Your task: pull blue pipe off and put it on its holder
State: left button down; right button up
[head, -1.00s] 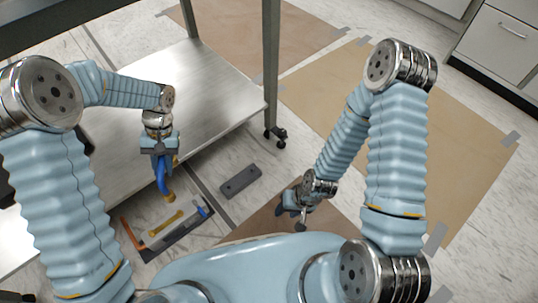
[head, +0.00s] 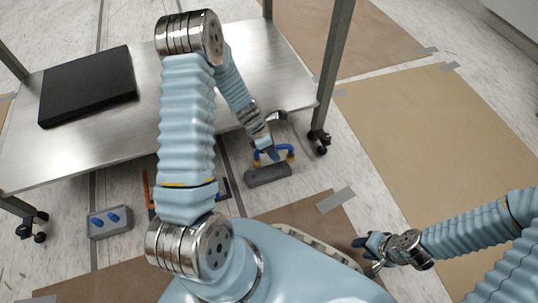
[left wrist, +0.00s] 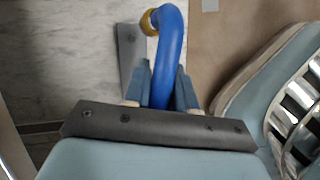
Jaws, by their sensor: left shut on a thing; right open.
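The blue pipe (head: 285,148) is a bent tube with yellow ends. My left gripper (head: 271,154) is shut on it, just over a dark grey block (head: 268,176) on the floor. In the left wrist view the pipe (left wrist: 171,45) runs up from between the fingers, and its yellow end is close to the grey block (left wrist: 130,55). I cannot tell whether the pipe touches the block. My right gripper (head: 368,254) is open and empty at lower right.
A metal table shelf (head: 130,130) carries a black slab (head: 90,85). Its wheeled leg (head: 326,100) stands close right of my left gripper. An orange-red part (head: 147,190) is mostly hidden behind my left arm. Brown sheets (head: 440,130) cover the floor at right.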

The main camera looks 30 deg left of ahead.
pick_arm(q)
jog(key=f+b, duration=0.1)
jog(key=a+f+n+b, duration=0.1)
jog(key=f, duration=0.1)
jog(key=f+n+b, duration=0.1)
jog(key=f, duration=0.1)
jog(key=shift+s+a+f+t+b, duration=0.1)
jog(key=shift+s+a+t+b, duration=0.05)
jog(key=shift+a+t+b, duration=0.2)
jog(key=shift+s, duration=0.15)
dwell(0.6)
jog(key=shift+f, duration=0.35)
dwell(0.7)
jog(key=shift+f+b, duration=0.4)
jog(key=shift+b, duration=0.05)
jog(key=shift+f, duration=0.45)
dwell(0.5)
